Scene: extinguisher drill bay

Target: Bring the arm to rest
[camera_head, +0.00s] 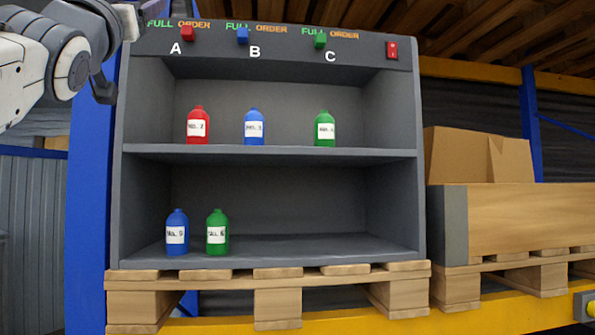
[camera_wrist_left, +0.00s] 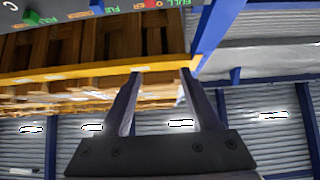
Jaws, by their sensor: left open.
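My left arm comes in at the upper left of the head view. Its gripper (camera_head: 104,88) hangs in front of the upper left corner of the grey shelf unit (camera_head: 268,153), apart from the bottles. In the left wrist view the two fingers (camera_wrist_left: 161,73) stand apart with nothing between them. My right gripper is in neither view.
The upper shelf holds a red (camera_head: 198,127), a blue (camera_head: 254,128) and a green bottle (camera_head: 325,130). A blue (camera_head: 177,233) and a green bottle (camera_head: 217,233) stand below. Knobs line the top panel. A cardboard box (camera_head: 460,155) stands right; a blue post (camera_head: 90,200) left.

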